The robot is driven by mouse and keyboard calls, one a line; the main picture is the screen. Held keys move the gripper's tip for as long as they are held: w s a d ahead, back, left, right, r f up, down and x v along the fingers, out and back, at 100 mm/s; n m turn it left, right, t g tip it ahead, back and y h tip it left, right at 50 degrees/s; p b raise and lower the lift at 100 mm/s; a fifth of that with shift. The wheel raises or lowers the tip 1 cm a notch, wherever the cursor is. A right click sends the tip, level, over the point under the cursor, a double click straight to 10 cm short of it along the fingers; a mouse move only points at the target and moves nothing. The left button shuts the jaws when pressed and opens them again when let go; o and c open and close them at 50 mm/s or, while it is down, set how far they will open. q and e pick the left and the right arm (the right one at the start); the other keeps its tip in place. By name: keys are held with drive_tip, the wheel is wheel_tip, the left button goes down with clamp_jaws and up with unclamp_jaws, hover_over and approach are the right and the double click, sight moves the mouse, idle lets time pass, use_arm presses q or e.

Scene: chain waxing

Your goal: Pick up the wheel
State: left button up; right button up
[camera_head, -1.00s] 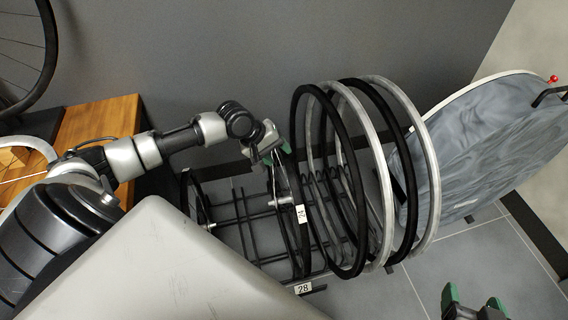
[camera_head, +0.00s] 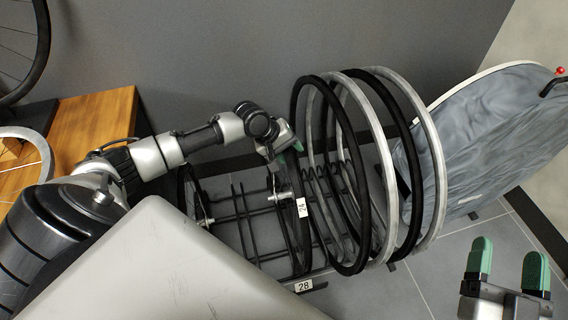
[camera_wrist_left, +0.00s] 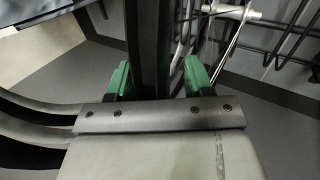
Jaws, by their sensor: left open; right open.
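A spoked wheel with a black tyre (camera_head: 297,245) stands upright in the black rack, at the left end of a row of rims. My left gripper (camera_head: 288,154) is open at the top of this wheel. In the left wrist view, a black tyre (camera_wrist_left: 148,45) passes between the green fingertips of my left gripper (camera_wrist_left: 157,80), with spokes and a hub to its right. I cannot tell whether the fingers touch it. My right gripper (camera_head: 507,265) is open and empty above the floor at lower right.
Several black and silver rims (camera_head: 428,150) stand close to the right of the wheel. The black floor rack (camera_head: 240,225) has free slots on its left and number tags. A grey covered round object (camera_head: 490,145) stands at right. A wooden bench (camera_head: 98,130) is at left.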

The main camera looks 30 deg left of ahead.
use_arm(q)
clamp_jaws()
idle(0.3)
idle(1.1)
drive_tip(key=shift+w+r, duration=0.1)
